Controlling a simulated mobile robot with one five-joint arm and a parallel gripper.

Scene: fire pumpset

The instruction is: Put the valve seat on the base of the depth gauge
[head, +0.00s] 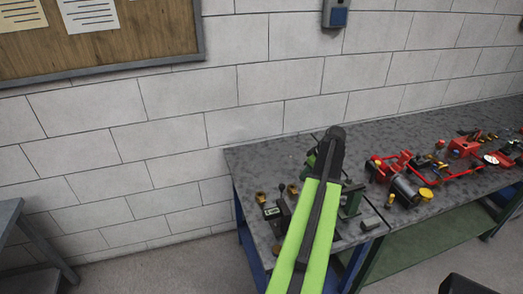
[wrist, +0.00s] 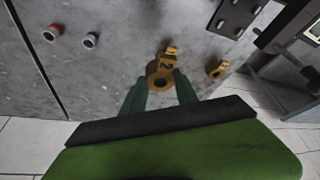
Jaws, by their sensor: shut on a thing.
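My gripper (wrist: 160,88) has its two green fingers on either side of a brass-yellow piece (wrist: 161,72), shut on it. In the head view my arm covers the gripper and the piece. A dark stand with a round bar (wrist: 282,88) shows at the right of the wrist view and may be the depth gauge; its base is not clear.
A second, smaller yellow piece (wrist: 217,70) lies to the right. A dark plate (wrist: 236,15) lies at the top. Red pump parts (head: 400,168) fill the bench's right side.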

